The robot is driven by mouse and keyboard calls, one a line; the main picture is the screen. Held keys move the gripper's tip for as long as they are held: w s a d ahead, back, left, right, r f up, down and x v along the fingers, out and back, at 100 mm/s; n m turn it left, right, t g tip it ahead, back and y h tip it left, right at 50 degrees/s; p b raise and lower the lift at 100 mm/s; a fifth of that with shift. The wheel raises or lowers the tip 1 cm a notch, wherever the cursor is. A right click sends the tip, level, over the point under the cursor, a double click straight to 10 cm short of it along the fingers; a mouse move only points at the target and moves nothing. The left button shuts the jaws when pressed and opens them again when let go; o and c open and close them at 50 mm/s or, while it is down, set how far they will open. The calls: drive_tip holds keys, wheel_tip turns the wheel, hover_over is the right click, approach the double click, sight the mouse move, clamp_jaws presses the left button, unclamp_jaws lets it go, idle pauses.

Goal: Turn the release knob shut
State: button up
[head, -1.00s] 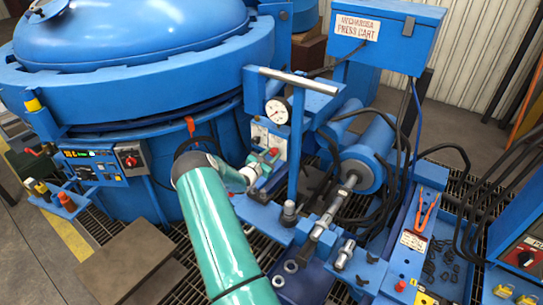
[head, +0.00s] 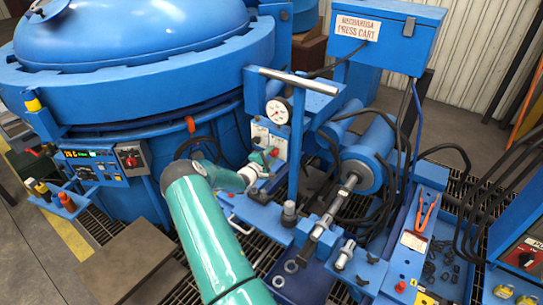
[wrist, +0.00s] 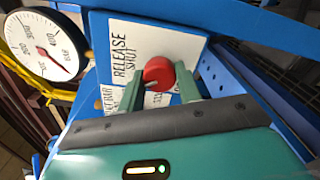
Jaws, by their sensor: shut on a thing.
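The release knob (wrist: 158,72) is red and round. It sits on a white plate (wrist: 128,42) marked "RELEASE" and "SHUT" in the wrist view. My gripper (wrist: 160,85) has its two green fingers on either side of the knob and is shut on it. In the head view my gripper (head: 262,160) is at the panel below the gauge, and the knob is small there. A thin mark shows on the knob's lower edge, but its exact angle is hard to read.
A round pressure gauge (wrist: 45,42) is left of the plate; it also shows in the head view (head: 278,111). A blue post (head: 297,145) stands just right of my gripper. The big blue furnace (head: 130,90) is at left, and a press cylinder (head: 368,160) with black hoses is at right.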

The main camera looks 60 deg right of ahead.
drive_tip(key=m, duration=0.6)
drive_tip(key=shift+m, duration=0.4)
idle(0.3)
drive_tip(key=o, duration=1)
drive_tip(key=w+a, duration=0.2)
drive_tip(key=a, duration=1.1)
drive_tip(key=shift+a, duration=0.4)
drive_tip(key=shift+w, duration=0.1)
drive_tip(key=shift+r, duration=0.15)
